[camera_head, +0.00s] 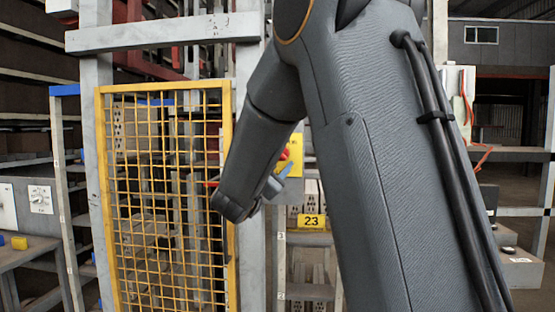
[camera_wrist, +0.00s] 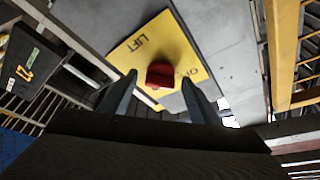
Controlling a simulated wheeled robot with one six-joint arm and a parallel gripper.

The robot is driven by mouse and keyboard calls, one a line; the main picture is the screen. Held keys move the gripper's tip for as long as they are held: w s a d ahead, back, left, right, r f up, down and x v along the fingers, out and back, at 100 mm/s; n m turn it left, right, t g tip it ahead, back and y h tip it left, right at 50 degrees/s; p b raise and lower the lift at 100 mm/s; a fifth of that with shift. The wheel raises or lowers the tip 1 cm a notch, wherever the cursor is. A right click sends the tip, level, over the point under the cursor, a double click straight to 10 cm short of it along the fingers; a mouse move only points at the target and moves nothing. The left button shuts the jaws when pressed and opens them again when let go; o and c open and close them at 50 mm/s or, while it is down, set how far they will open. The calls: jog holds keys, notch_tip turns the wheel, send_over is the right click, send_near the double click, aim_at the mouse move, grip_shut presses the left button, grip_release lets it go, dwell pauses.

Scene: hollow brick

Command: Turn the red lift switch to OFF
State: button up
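The red lift switch (camera_wrist: 160,73) is a knob on a yellow plate (camera_wrist: 142,47) marked LIFT, seen tilted in the wrist view. Part of another label shows at the plate's right edge. My gripper (camera_wrist: 158,79) is open, with one finger on each side of the knob in this view. Gaps show between knob and fingers; I cannot tell how deep the fingers reach. In the head view the red switch (camera_head: 284,154) and yellow plate (camera_head: 296,165) are partly hidden behind my arm, with a gripper finger (camera_head: 285,169) just below the knob.
A yellow mesh gate (camera_head: 160,200) stands left of my arm, beside a grey post (camera_head: 250,255). A yellow sign reading 23 (camera_head: 311,222) hangs below the plate, near racks of bricks. A bench with a white control box (camera_head: 40,199) is at far left.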

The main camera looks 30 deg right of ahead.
jog(key=b+v, duration=0.1)
jog(key=v, duration=0.6)
jog(key=shift+s+a+b, duration=0.25)
jog(key=shift+b, duration=0.15)
jog(key=shift+f, duration=0.1)
jog(key=w+a+f+n+t+y, duration=0.1)
jog(key=w+a+f+n+y, duration=0.3)
jog(key=a+f+n+y, duration=0.5)
jog(key=s+a+f+n+g+y, duration=0.2)
jog(key=s+f+y, duration=0.1)
jog(key=f, duration=0.4)
jog(key=s+a+f+n+g+y, duration=0.2)
jog(key=s+f+n+y, duration=0.1)
jog(key=f, duration=0.5)
jog(key=s+f+n+g, duration=0.1)
jog(key=s+f+g, duration=0.2)
jog(key=s, duration=0.5)
jog(key=s+f+n+g, duration=0.2)
jog(key=s+f+g, duration=0.2)
jog(key=s, duration=0.5)
jog(key=s+f+n+g+y, duration=0.1)
jog(key=s+f+n+g, duration=0.1)
jog(key=s, duration=0.7)
notch_tip(320, 180, down, 3)
jog(key=shift+a+r+g+p, duration=0.1)
jog(key=shift+a+g+p, duration=0.2)
jog(key=shift+g, duration=0.5)
